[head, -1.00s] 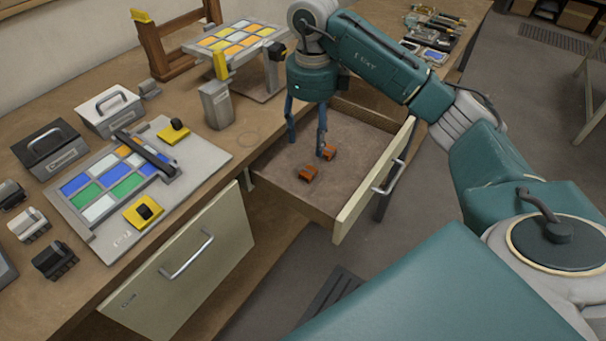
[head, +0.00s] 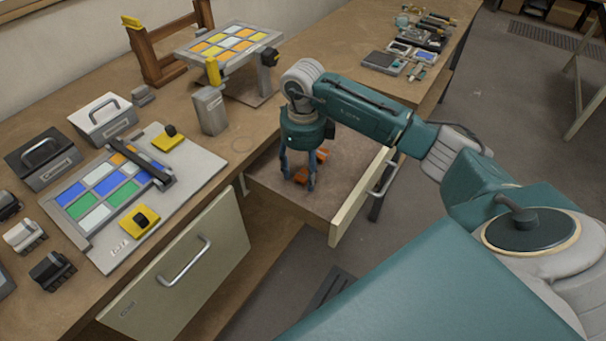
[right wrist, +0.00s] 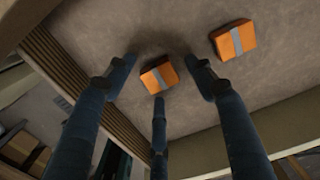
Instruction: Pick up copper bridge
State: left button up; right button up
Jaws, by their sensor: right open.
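Two copper bridges, orange blocks with a grey band, lie in the open drawer (head: 268,187). In the right wrist view one copper bridge (right wrist: 159,77) shows between the fingertips, and the other copper bridge (right wrist: 234,40) lies apart to the upper right. In the head view one copper bridge (head: 321,155) shows behind the fingers, and the other (head: 301,175) is partly hidden by them. My right gripper (head: 298,181) is open, pointing down low in the drawer; it also shows in the right wrist view (right wrist: 162,78). I cannot tell whether its fingers touch the nearer bridge. My left gripper is not in view.
The drawer front (head: 360,196) and side walls stand around the gripper. On the bench are a grey board with coloured glass tiles (head: 190,172), a tilted tile stand (head: 270,88) and two handled boxes. A second cream front (head: 165,285) sticks out nearer.

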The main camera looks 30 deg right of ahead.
jog(key=c, duration=1.3)
jog(key=shift+r, duration=0.1)
notch_tip(320, 180, up, 11)
jog(key=b, duration=0.1)
notch_tip(320, 180, up, 9)
jog(key=p, duration=0.1)
send_over(302, 174)
jog(key=shift+s, duration=0.15)
jog(key=shift+r+p, duration=1.45)
jog(key=shift+p, duration=0.25)
